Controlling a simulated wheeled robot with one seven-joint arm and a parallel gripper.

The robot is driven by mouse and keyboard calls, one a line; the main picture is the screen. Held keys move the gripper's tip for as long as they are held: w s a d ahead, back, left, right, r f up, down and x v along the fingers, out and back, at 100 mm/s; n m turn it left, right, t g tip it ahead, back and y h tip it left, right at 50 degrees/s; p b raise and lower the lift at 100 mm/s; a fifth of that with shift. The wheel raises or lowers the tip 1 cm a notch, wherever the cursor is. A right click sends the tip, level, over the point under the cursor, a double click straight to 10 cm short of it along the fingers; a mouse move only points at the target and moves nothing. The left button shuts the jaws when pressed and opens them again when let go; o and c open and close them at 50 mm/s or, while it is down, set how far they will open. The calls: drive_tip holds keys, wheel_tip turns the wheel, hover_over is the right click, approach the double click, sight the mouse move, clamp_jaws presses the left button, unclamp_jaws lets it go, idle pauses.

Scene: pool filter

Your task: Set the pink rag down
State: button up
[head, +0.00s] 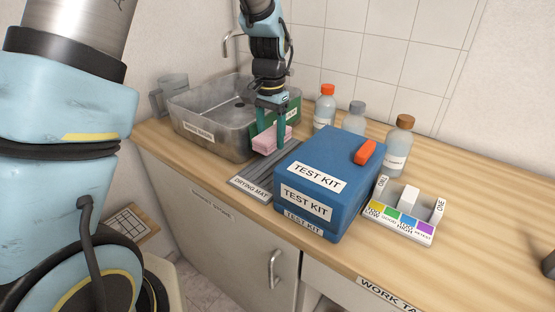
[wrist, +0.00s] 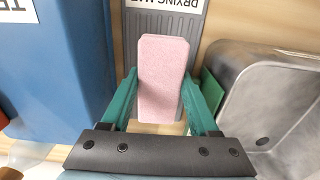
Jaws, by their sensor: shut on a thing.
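The pink rag (head: 271,141) is a pale pink block-like piece. My gripper (head: 268,132) is shut on it, a green finger on each side. In the wrist view the rag (wrist: 162,75) lies between the green fingers of my gripper (wrist: 162,98). The rag is over the grey drying mat (head: 251,188), which also shows behind it in the wrist view (wrist: 190,30). I cannot tell for sure whether the rag touches the mat or is held a little above it.
A metal basin (head: 215,145) stands left of the mat, and a blue test kit box (head: 325,175) with an orange piece (head: 365,152) on top stands right. Several bottles (head: 354,118) stand behind. A colour chart stand (head: 401,222) is at the right.

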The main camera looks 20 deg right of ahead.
wheel_tip(320, 180, down, 8)
drive_tip(key=shift+f+p, duration=0.1)
drive_tip(key=shift+p, duration=0.95)
drive_tip(key=shift+f, duration=0.15)
drive_tip(key=o, duration=1.3)
